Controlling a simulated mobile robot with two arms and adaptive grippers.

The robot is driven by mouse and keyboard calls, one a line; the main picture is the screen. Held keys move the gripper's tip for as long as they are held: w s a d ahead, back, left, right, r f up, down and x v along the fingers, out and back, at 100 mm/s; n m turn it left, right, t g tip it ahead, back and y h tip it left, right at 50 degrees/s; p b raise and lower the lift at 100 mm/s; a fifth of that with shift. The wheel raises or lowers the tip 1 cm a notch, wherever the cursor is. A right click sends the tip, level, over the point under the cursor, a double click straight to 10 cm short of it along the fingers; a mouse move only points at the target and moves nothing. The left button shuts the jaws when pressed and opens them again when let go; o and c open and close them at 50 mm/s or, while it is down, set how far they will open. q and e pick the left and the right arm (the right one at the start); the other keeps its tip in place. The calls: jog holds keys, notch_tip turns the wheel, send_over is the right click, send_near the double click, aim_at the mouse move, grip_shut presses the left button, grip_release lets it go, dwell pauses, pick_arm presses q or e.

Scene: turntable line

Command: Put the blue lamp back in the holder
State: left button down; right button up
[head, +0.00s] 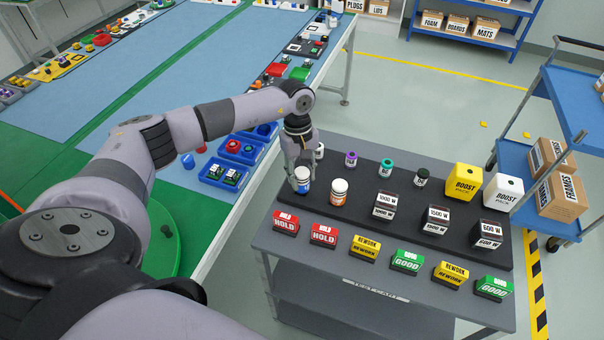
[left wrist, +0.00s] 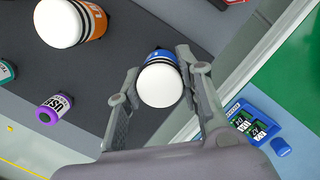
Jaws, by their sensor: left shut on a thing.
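The blue lamp (head: 303,186), with a white dome and a blue band, is at the left end of the dark mat on the grey cart. My left gripper (head: 299,168) comes down over it from behind and is shut on it. In the left wrist view the blue lamp (left wrist: 161,84) sits between the two fingers. I cannot tell whether its base touches the mat or is slightly above it. A similar orange lamp (head: 339,193) stands just to its right. I cannot make out a holder under the blue lamp. My right gripper is out of view.
The dark mat (head: 465,252) also bears wattage blocks, small capped bottles and two boost cubes (head: 463,184). Red, yellow and green sign blocks (head: 365,248) line the cart's front. Blue trays (head: 222,174) stand on the long table to the left. A blue trolley with cartons is at right.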

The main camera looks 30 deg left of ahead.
pick_arm(q)
jog(key=shift+f+b, duration=0.35)
jog(key=c, duration=1)
grip_release()
jog(key=shift+c, duration=0.2)
